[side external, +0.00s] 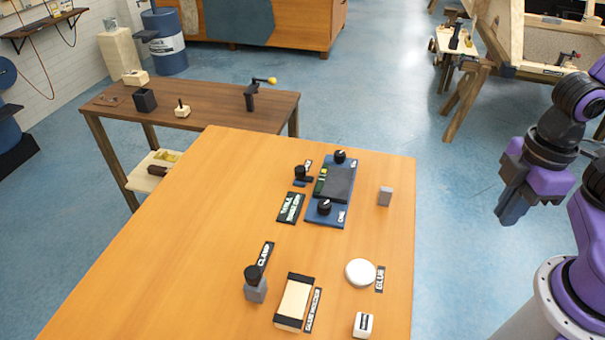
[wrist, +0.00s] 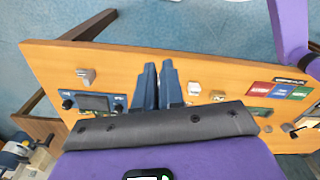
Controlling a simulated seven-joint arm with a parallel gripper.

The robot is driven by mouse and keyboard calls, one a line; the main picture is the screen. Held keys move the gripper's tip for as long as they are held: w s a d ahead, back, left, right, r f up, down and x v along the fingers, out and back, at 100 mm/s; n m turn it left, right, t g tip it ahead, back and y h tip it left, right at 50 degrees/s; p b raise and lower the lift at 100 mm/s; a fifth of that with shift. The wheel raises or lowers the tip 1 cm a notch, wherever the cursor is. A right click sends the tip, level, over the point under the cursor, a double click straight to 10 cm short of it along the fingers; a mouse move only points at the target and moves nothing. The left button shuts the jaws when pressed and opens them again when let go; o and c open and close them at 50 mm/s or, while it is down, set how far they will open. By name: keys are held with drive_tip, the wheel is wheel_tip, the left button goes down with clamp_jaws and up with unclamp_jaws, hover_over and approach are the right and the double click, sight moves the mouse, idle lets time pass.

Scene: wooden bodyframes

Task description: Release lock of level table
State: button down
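A blue control panel (side external: 335,189) with a dark screen lies flat on the orange table (side external: 190,255), with a black knob (side external: 340,156) at its far end and another (side external: 324,207) at its near end. A small black knob with a blue lever (side external: 301,174) sits at its left edge. The panel also shows in the wrist view (wrist: 95,102). My gripper (side external: 508,214) hangs right of the table, apart from everything. Its blue fingers (wrist: 158,85) look close together and empty in the wrist view.
On the table are a grey block (side external: 385,196), a black-topped grey clamp piece (side external: 255,285), a wooden block with black ends (side external: 294,301), a white disc (side external: 360,272) and a small white box (side external: 363,324). A brown table (side external: 205,110) stands behind. Floor is clear between my gripper and the table.

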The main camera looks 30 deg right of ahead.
sight(304, 174)
drive_tip(key=w+a+f+m+t+h, duration=0.1)
drive_tip(key=w+a+m, duration=0.45)
drive_tip(key=w, duration=0.35)
drive_tip(key=w+a+f+m+t+h, duration=0.1)
drive_tip(key=w+a+m, duration=0.5)
drive_tip(key=w, duration=0.4)
drive_tip(key=w+a+f+m, duration=0.2)
drive_tip(key=w+f+m, duration=0.1)
drive_tip(key=w, duration=0.2)
drive_tip(key=w+a+f+m+h, duration=0.1)
drive_tip(key=w+a+f+m, duration=0.2)
drive_tip(key=w, duration=0.2)
drive_tip(key=w+a+f+m+t, duration=0.1)
drive_tip(key=w+a+f+m, duration=0.2)
drive_tip(key=w, duration=0.3)
drive_tip(key=shift+m+h, duration=0.3)
drive_tip(key=shift+m, duration=0.15)
drive_tip(key=shift+f, duration=0.15)
drive_tip(key=x, duration=1)
drive_tip(key=shift+d+f, duration=0.1)
drive_tip(key=shift+f, duration=0.1)
drive_tip(key=shift+w+d+r, duration=0.2)
drive_tip(key=shift+w+d, duration=1.15)
